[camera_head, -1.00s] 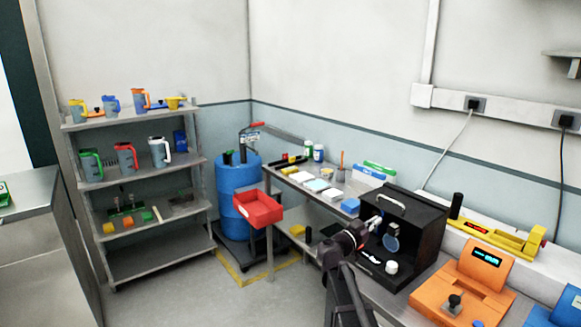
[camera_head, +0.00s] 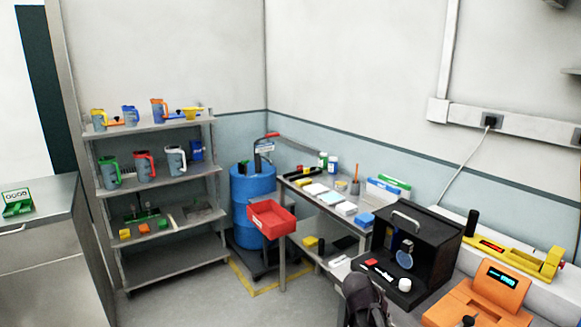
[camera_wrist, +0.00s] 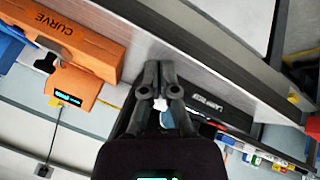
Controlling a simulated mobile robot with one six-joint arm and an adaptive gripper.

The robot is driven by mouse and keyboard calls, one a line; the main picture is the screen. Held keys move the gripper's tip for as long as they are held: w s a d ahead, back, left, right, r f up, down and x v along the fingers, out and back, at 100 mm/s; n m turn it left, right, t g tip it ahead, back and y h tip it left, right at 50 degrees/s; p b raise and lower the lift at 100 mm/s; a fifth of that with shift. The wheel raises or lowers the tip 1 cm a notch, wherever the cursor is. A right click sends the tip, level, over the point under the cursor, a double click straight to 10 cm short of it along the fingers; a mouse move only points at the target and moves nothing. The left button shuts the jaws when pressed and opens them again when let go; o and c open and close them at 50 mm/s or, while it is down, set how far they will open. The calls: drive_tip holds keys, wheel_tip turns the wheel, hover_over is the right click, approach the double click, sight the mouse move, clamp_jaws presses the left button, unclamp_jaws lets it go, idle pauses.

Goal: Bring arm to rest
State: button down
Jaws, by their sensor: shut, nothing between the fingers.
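My gripper shows in the wrist view (camera_wrist: 158,78), with its two dark fingers together and nothing held between them. In the head view only a dark part of my arm shows at the bottom edge, in front of the black box (camera_head: 412,250); the fingertips cannot be made out there. In the wrist view the fingers lie over the grey bench edge, between the orange device marked CURVE (camera_wrist: 75,42) and a black lettered surface. A small white patch shows between the finger bases; I cannot tell what it is.
The orange device (camera_head: 490,295) and a yellow tool (camera_head: 520,258) stand right of the black box. A red bin (camera_head: 271,218) is at the bench's left end, by a blue drum (camera_head: 252,195). A shelf (camera_head: 165,179) with jugs stands left.

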drive_tip(key=s+a+f+n+g+y+p, duration=0.1)
drive_tip(key=s+a+f+n+g+y, duration=0.1)
drive_tip(key=s+a+n+y, duration=0.3)
drive_tip(key=s+a+y, duration=0.1)
drive_tip(key=s+a, duration=0.2)
drive_tip(key=a, duration=0.2)
drive_tip(key=shift+n+y, duration=0.4)
drive_tip(key=shift+s+d+f, duration=0.1)
idle(1.5)
